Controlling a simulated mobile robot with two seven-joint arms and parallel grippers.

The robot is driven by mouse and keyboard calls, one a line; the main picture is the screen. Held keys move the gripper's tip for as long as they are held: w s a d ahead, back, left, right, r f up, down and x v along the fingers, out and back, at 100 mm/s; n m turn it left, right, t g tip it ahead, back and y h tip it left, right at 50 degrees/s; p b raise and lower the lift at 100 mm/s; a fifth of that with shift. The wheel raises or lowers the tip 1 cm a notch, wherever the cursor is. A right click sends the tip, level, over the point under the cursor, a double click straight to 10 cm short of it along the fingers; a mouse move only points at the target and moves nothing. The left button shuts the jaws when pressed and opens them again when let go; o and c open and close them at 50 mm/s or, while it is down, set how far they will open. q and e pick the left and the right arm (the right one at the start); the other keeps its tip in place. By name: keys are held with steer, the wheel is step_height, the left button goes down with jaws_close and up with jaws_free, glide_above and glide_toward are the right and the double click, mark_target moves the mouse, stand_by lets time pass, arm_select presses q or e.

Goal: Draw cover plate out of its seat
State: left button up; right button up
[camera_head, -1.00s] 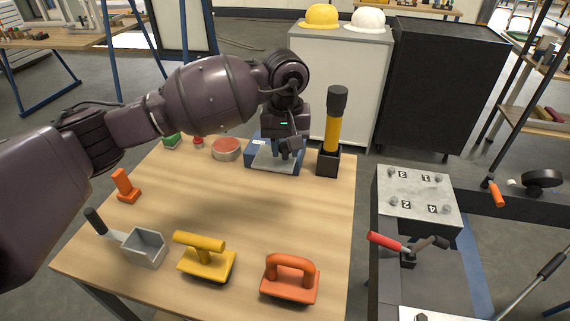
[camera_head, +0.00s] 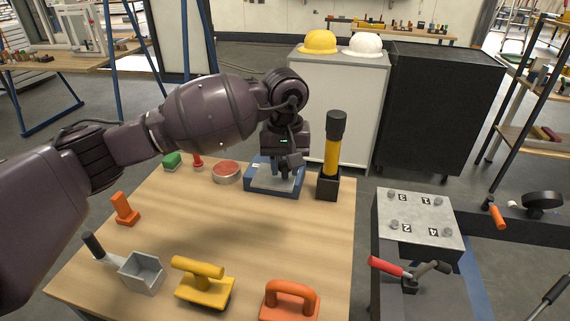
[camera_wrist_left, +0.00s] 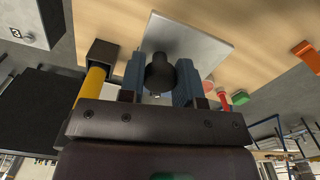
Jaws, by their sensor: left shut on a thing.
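The cover plate (camera_head: 270,179) is a light grey flat plate at the table's far side, over a blue seat (camera_head: 273,193). In the left wrist view the plate (camera_wrist_left: 205,45) has a black knob (camera_wrist_left: 160,72) on it. My left gripper (camera_head: 289,161) is above the plate. In the left wrist view my left gripper (camera_wrist_left: 160,85) is shut on that knob, one finger on each side. No blue rim shows around the plate there. I cannot tell how far the plate is from its seat. My right gripper is not in view.
A black holder with a yellow, black-topped tool (camera_head: 332,155) stands close right of the seat. A round red-topped tin (camera_head: 227,172) stands to its left. A yellow-handled float (camera_head: 204,284) and an orange one (camera_head: 290,300) lie in front. The table's middle is clear.

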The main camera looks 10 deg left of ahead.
arm_select(q)
steer(key=shift+r, duration=0.15)
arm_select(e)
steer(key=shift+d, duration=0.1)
arm_select(q)
steer(key=shift+r, duration=0.8)
steer(key=shift+r+p, duration=0.5)
steer(key=shift+r, duration=1.1)
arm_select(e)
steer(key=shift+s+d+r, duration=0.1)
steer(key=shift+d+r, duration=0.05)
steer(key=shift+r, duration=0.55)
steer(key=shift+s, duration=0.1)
